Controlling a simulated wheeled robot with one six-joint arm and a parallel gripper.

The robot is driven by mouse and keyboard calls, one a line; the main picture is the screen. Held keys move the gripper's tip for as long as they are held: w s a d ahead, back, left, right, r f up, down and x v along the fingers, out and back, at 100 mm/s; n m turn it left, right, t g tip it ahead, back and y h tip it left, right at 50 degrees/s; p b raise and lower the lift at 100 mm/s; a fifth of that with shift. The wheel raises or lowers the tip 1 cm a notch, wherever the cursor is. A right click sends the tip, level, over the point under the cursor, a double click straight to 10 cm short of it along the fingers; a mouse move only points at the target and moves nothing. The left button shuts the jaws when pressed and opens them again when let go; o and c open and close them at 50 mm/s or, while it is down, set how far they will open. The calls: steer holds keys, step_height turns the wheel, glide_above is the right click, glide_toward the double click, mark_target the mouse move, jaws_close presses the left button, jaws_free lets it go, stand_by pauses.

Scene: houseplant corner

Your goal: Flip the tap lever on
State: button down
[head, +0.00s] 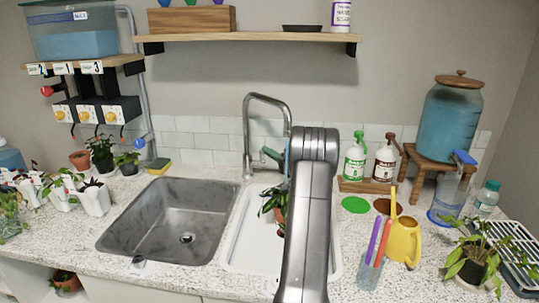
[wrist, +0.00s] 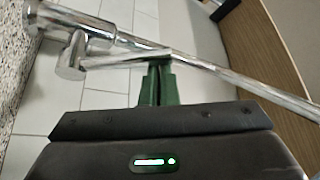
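The chrome tap (head: 247,130) stands behind the sinks, its tall spout curving over to the right. In the wrist view the tap body (wrist: 55,25) is at upper left, and its short chrome lever (wrist: 110,60) sticks out to the right. My gripper (wrist: 157,66) has its two green fingers together, with only a thin dark seam between them. Their tips are at the lever's outer end and look to touch it; I cannot tell how firmly. In the head view my arm hides most of the gripper and the spout's mouth. No running water shows.
A grey sink (head: 165,232) is at left and a white basin (head: 250,235) holding a potted plant (head: 272,203) at right. A wooden shelf (head: 250,37) hangs above. Soap bottles (head: 355,158), a yellow watering can (head: 403,240) and a water dispenser (head: 450,118) stand right of my arm.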

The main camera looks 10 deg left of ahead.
steer(key=s+d+b, duration=0.1)
steer(key=s+d, duration=0.4)
steer(key=d, duration=0.6)
steer(key=shift+s+d+f+b, duration=0.2)
steer(key=shift+d+f+b, duration=0.05)
steer(key=shift+d+b, duration=0.15)
steer(key=w+f+p+x, duration=0.1)
steer(key=f+p+x, duration=0.1)
steer(key=x, duration=1.1)
steer(key=shift+w+a+m+p, duration=0.3)
steer(key=shift+w+p, duration=0.05)
steer(key=shift+p, duration=0.3)
steer(key=shift+s+f, duration=0.1)
steer(key=shift+f, duration=0.1)
